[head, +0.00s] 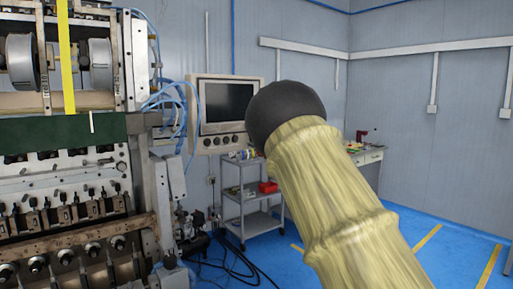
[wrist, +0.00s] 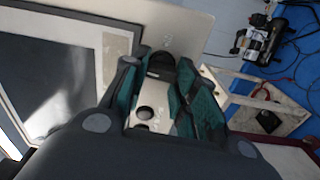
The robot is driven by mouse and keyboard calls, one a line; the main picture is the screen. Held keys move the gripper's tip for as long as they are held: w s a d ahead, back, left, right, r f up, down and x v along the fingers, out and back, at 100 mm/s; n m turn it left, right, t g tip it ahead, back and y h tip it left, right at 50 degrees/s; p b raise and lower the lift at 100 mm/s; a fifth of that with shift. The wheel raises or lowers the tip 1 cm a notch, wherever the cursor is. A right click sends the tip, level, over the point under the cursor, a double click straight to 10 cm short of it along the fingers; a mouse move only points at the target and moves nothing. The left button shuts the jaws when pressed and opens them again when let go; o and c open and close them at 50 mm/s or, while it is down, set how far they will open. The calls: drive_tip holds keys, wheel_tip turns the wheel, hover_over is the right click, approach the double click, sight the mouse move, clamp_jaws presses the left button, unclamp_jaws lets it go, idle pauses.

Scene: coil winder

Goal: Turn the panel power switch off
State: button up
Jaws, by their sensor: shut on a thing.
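The grey-beige control panel (head: 256,84) hangs on a box by the back wall in the head view, with a dark screen (head: 228,102) and a row of dark round knobs (head: 216,141) below it. In the wrist view the panel face (wrist: 190,22) spans the top and the screen (wrist: 50,90) fills the left. My gripper (wrist: 160,66) has its teal fingers closed around a black knob (wrist: 160,61), which looks like the power switch at the panel's lower edge. The fingers partly hide the knob, and its turned position cannot be read. My arm hides the gripper in the head view.
A grey shelf cart (head: 250,190) with a red box (head: 268,187) stands below the panel; the cart (wrist: 268,108) is also at right in the wrist view. Cables lie on the blue floor. The large winding machine (head: 75,190) fills the left. Open floor lies at right.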

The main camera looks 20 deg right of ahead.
drive_tip(key=shift+d+r+n+b, duration=0.1)
drive_tip(key=shift+r+n+b, duration=0.1)
drive_tip(key=shift+n+b, duration=0.2)
drive_tip(key=o, duration=1)
drive_tip(key=shift+w+f, duration=0.1)
drive_tip(key=v, duration=1.2)
